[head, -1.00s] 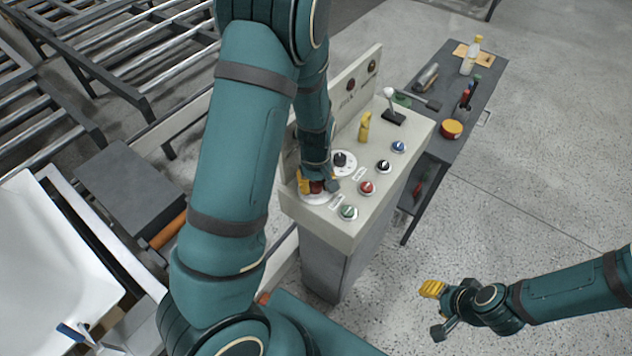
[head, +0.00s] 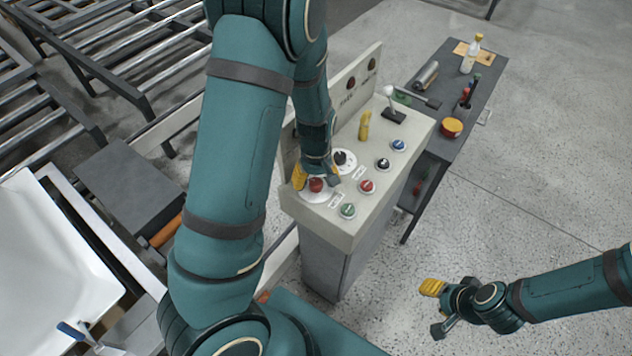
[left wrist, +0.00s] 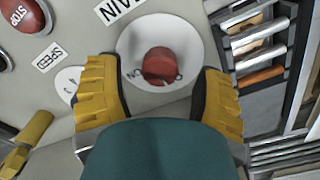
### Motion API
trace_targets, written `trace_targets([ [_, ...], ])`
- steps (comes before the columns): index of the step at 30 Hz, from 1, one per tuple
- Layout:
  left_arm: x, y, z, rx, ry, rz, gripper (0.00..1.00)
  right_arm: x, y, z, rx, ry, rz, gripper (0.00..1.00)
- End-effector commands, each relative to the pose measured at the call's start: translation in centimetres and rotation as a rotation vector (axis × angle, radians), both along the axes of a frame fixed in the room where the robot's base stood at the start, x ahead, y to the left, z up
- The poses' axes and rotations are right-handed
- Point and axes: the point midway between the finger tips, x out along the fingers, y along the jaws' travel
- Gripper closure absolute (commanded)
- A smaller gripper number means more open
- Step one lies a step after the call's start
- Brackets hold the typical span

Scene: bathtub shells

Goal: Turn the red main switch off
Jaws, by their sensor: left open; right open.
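The red main switch (head: 316,185) is a round red knob on a white disc at the near left corner of the control panel (head: 345,228). In the left wrist view the red knob (left wrist: 160,64) shows between my fingers, with parts of ON/OFF lettering beside it and a partly cropped "MAIN" label above. My left gripper (head: 318,178) is open over the switch. Its yellow finger pads (left wrist: 158,95) stand apart on either side of the knob, with gaps showing. My right gripper (head: 436,310) is open and empty over the floor at right.
Red (head: 367,187), green (head: 348,211), black (head: 383,165) and blue (head: 399,146) buttons, a black dial (head: 340,158), a yellow handle (head: 364,127) and a white-knobbed lever (head: 389,92) share the panel. A dark side table (head: 478,100) stands behind. A white tub shell (head: 50,255) is at left.

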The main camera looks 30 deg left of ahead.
Motion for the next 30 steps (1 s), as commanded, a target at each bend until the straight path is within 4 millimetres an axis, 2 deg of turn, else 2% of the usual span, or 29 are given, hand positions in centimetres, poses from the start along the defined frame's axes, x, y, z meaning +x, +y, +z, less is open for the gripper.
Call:
trace_targets([
  [9,0.1,-0.2,6.5,-0.003,-0.006,-0.002,0.32,0.0,0.0,0.0,0.0,0.0,0.0,0.53],
  [15,0.0,-0.1,9.3,-0.002,-0.001,-0.002,0.32,0.0,0.0,0.0,0.0,0.0,0.0,0.53],
  [21,-0.1,-0.1,10.3,-0.001,0.001,0.0,0.32,0.0,0.0,0.0,0.0,0.0,0.0,0.53],
  [30,-0.1,-0.1,10.3,-0.002,0.003,0.0,0.32,0.0,0.0,0.0,0.0,0.0,0.0,0.53],
])
